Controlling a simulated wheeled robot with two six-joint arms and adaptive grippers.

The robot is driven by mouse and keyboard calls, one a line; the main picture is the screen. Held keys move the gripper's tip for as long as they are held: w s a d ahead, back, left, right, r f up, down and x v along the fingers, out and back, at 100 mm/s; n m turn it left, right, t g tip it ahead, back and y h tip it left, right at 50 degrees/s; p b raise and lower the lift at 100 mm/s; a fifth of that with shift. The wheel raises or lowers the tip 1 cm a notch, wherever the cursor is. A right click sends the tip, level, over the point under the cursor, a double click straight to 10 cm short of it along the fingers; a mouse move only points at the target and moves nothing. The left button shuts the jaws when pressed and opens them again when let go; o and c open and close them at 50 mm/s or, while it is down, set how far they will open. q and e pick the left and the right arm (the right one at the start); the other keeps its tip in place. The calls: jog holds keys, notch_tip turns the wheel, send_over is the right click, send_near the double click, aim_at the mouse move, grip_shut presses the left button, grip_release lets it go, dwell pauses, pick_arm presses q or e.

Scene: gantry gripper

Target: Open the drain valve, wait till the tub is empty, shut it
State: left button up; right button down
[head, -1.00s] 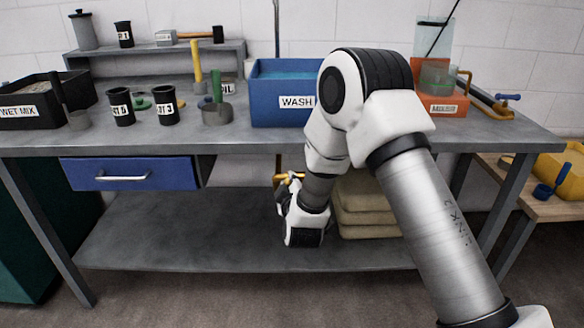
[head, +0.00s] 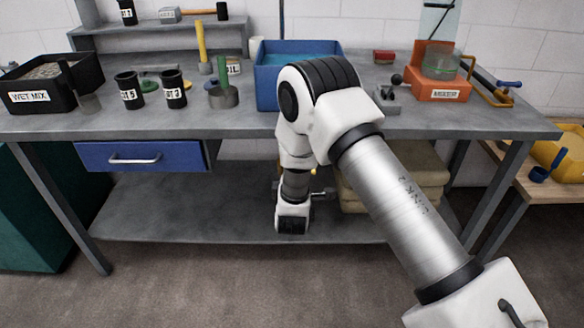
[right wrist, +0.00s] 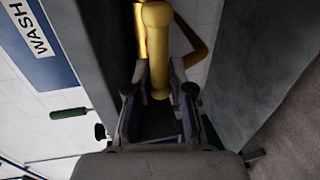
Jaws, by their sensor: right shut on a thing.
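The blue wash tub (head: 268,96) stands on the bench top, with pale blue water (head: 300,60) showing in it. My arm hides its front label in the head view; the WASH label (right wrist: 30,30) shows in the right wrist view. The yellow drain valve (right wrist: 158,65) shows below the bench in the right wrist view. My right gripper (right wrist: 158,100) has its fingers on both sides of the yellow part and is shut on it. In the head view the gripper is mostly hidden behind my arm, below the bench edge. My left gripper is out of view.
The grey bench (head: 190,128) has a lower shelf (head: 150,205) with beige stacked bags (head: 400,180) right of my arm. A blue drawer (head: 140,156) is at left. An orange mixer (head: 437,85) stands on the right. A green-handled thing (right wrist: 70,113) shows in the wrist view.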

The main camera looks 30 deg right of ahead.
dwell(0.3)
jog(key=c, duration=1.1)
grip_release()
jog(key=shift+c, duration=0.2)
jog(key=v, duration=1.2)
